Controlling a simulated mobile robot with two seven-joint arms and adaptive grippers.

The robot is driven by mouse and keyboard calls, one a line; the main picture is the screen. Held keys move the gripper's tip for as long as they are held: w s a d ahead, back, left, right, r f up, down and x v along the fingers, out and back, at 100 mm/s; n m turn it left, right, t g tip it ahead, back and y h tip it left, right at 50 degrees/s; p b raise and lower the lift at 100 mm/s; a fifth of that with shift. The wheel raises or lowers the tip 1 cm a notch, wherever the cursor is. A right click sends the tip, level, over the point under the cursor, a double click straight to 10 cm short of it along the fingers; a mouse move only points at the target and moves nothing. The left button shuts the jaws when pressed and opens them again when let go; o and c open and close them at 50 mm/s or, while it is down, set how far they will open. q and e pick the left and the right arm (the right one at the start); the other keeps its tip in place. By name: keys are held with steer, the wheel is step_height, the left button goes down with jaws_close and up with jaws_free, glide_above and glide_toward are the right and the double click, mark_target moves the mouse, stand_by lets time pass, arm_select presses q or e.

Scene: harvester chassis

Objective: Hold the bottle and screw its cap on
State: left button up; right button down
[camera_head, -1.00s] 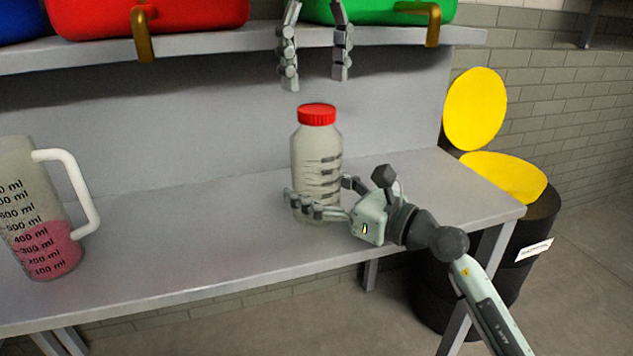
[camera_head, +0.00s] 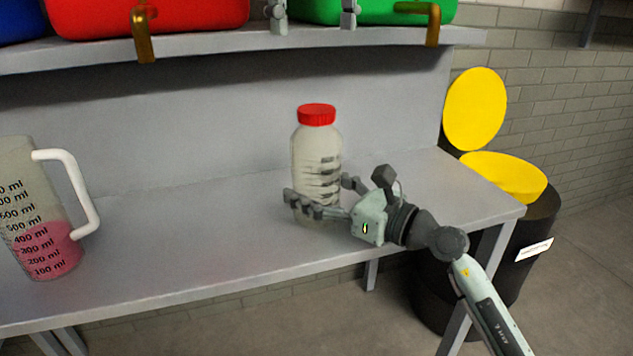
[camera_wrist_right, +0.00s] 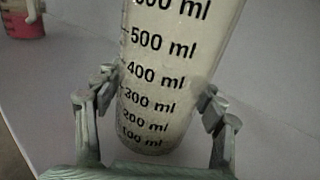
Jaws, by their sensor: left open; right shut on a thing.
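The bottle (camera_head: 316,160) is whitish and translucent with dark markings, and stands upright on the grey bench. Its red cap (camera_head: 317,114) sits on the neck; I cannot tell how tightly. My right gripper (camera_head: 325,198) is shut around the lower part of the bottle. In the right wrist view the bottle (camera_wrist_right: 165,90) stands between the two fingers of that gripper (camera_wrist_right: 158,100), with its millilitre scale facing the camera. My left gripper (camera_head: 314,22) is open and empty, well above the cap at the top edge; only its fingertips show.
A jug (camera_head: 45,205) with pink liquid and a white handle stands at the left on the bench (camera_head: 200,225). Above, a shelf (camera_head: 200,45) carries a red bin (camera_head: 90,15) and a green bin (camera_head: 380,12). Black drums with yellow lids (camera_head: 500,175) stand right of the bench.

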stand_by(0.3)
steer(key=shift+c, duration=0.7)
jaws_free()
steer(key=v, duration=1.2)
